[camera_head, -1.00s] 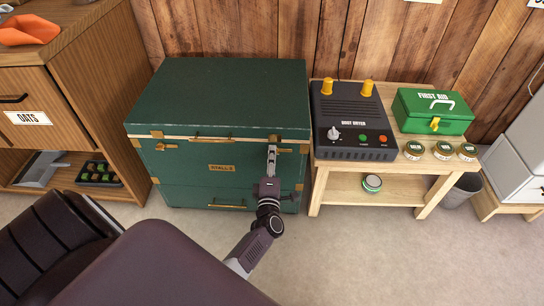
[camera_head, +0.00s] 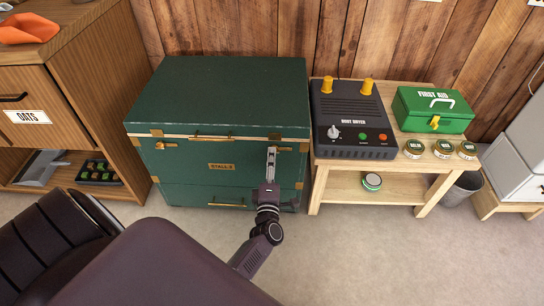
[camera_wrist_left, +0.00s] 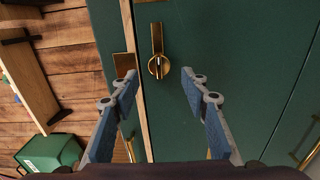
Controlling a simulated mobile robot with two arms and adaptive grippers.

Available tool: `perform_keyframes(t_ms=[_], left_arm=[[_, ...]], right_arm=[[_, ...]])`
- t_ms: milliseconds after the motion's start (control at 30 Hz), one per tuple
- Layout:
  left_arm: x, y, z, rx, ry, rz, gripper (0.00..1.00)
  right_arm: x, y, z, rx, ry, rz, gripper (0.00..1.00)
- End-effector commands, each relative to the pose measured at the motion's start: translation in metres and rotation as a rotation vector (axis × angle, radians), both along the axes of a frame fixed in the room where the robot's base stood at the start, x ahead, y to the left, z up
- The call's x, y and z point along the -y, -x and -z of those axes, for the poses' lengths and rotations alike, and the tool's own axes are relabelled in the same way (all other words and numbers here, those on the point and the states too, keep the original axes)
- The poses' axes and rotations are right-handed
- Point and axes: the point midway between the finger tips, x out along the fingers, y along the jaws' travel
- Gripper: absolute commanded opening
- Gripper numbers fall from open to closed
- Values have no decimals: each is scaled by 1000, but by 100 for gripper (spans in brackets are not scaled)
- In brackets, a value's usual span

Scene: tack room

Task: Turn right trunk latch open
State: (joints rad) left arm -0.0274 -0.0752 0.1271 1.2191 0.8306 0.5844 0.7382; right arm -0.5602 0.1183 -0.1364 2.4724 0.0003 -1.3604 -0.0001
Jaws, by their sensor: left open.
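The green trunk (camera_head: 215,95) marked "STALL 2" stands against the wooden wall with its lid down. Its right latch (camera_head: 285,149) is a small brass piece on the front, just under the lid edge. In the left wrist view the latch (camera_wrist_left: 158,62) shows as a brass bar ending in a round knob. My left gripper (camera_head: 271,151) is in front of the trunk, just left of the latch in the head view. In the left wrist view its fingers (camera_wrist_left: 160,84) are open, spread either side of the knob and apart from it. My right gripper is not in view.
A wooden bench (camera_head: 330,180) right of the trunk holds a boot dryer (camera_head: 350,115), a green first aid box (camera_head: 433,110) and several tins. A wooden cabinet (camera_head: 70,90) stands at left. Open floor (camera_head: 360,250) lies in front of the bench.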

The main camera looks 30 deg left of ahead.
Motion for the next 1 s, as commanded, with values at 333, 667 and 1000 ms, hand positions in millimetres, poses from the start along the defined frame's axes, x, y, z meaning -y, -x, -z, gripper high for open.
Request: perform_keyframes(t_ms=[333,667,1000], left_arm=[[38,62,1,-3,1,1,42],[50,81,1,-1,1,1,42],[50,81,0,-1,0,1,42]], right_arm=[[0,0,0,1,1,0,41],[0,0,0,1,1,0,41],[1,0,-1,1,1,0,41]])
